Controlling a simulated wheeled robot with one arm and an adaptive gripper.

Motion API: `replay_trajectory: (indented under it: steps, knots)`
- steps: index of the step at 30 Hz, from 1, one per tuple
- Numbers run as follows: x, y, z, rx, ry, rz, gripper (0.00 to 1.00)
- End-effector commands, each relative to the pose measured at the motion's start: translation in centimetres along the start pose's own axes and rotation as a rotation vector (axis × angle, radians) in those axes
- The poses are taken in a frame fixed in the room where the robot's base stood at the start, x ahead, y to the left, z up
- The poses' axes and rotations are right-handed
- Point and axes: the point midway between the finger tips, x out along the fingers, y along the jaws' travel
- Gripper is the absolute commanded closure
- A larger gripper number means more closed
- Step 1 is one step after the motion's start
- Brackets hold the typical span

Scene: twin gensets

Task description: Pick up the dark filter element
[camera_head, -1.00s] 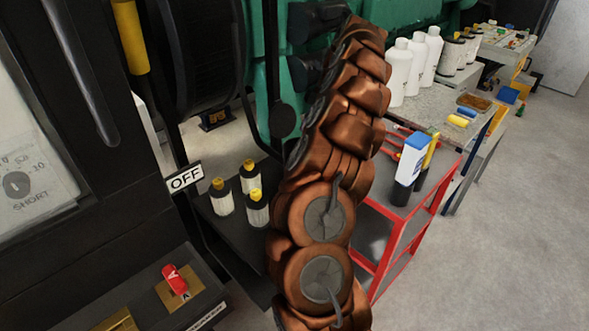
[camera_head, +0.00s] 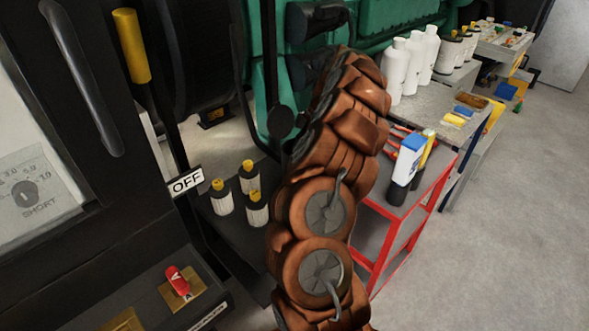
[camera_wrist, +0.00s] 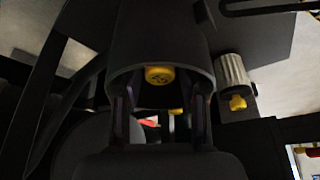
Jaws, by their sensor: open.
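In the wrist view a large dark cylinder with a yellow cap, apparently the dark filter element (camera_wrist: 128,55), fills the upper middle. My gripper (camera_wrist: 159,115) is open, with one finger on each side below the cylinder's near end. I cannot tell whether the fingers touch it. A pale pleated filter (camera_wrist: 232,70) with a yellow cap stands to its right. In the head view my arm hides my gripper and, it seems, the dark element. Three pale pleated filters, the left one (camera_head: 221,200), the back one (camera_head: 249,178) and the front one (camera_head: 257,212), stand on a dark shelf.
A black cabinet (camera_head: 95,205) with a red switch (camera_head: 177,280) and an OFF label (camera_head: 186,181) is at left. A red cart (camera_head: 385,250) with bottles is right of my arm. White bottles (camera_head: 430,50) stand on a bench behind. Grey floor (camera_head: 520,230) is clear at right.

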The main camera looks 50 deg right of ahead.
Motion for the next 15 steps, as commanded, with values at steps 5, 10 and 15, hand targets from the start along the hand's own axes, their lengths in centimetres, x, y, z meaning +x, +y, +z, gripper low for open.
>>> replay_trajectory:
  steps: [5,10,15]
  knots:
    - [0.0,0.02,0.0,0.0,0.0,0.001,0.58]
    - [-0.01,0.01,0.0,0.0,0.0,0.001,0.75]
    - [0.0,0.01,-0.01,0.0,0.0,0.0,0.93]
